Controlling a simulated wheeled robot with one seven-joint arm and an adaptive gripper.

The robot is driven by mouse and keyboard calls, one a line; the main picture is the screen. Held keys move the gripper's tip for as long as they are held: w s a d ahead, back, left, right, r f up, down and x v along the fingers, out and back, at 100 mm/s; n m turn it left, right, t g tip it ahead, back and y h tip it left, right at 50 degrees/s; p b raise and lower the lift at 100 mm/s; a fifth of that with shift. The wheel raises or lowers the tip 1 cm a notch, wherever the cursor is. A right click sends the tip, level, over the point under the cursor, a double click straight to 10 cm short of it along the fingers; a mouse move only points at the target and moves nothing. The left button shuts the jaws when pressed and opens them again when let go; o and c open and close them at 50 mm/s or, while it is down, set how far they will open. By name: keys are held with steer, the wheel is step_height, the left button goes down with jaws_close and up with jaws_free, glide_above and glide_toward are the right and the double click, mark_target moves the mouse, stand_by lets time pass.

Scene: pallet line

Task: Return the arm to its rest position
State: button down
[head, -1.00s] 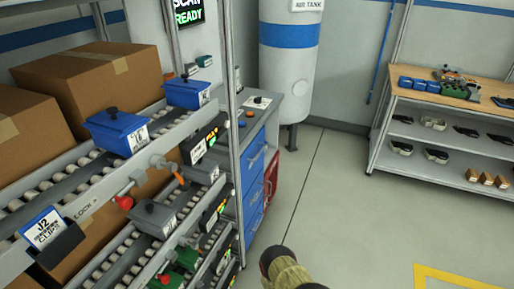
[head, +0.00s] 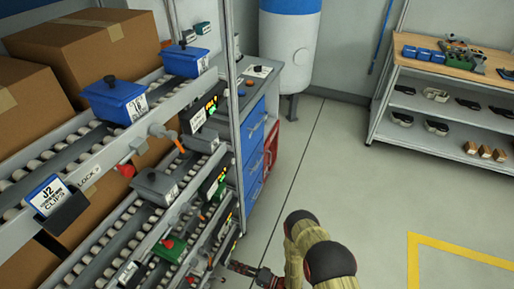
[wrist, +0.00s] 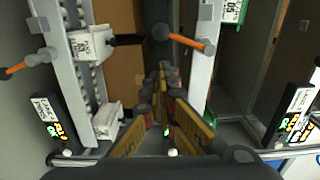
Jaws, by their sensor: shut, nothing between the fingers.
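My arm (head: 318,255) reaches in from the bottom of the head view, its two dark-capped links over the floor beside the flow rack. My gripper (head: 240,268) shows as a small dark shape at the bottom, close to the rack's lower right end. In the wrist view my gripper (wrist: 163,75) is shut and empty, its fingers pointing toward the rack between two rails. I cannot tell from the head view how much space lies between it and the rack.
The flow rack (head: 105,165) fills the left, with blue bins (head: 113,101), a grey bin (head: 160,187) and cardboard boxes (head: 85,50). A blue drawer cabinet (head: 252,140) and an air tank (head: 289,55) stand behind. A workbench (head: 450,62) is at right. Floor (head: 350,190) between is clear.

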steer(key=shift+s+d, duration=0.1)
steer(key=shift+d, duration=0.2)
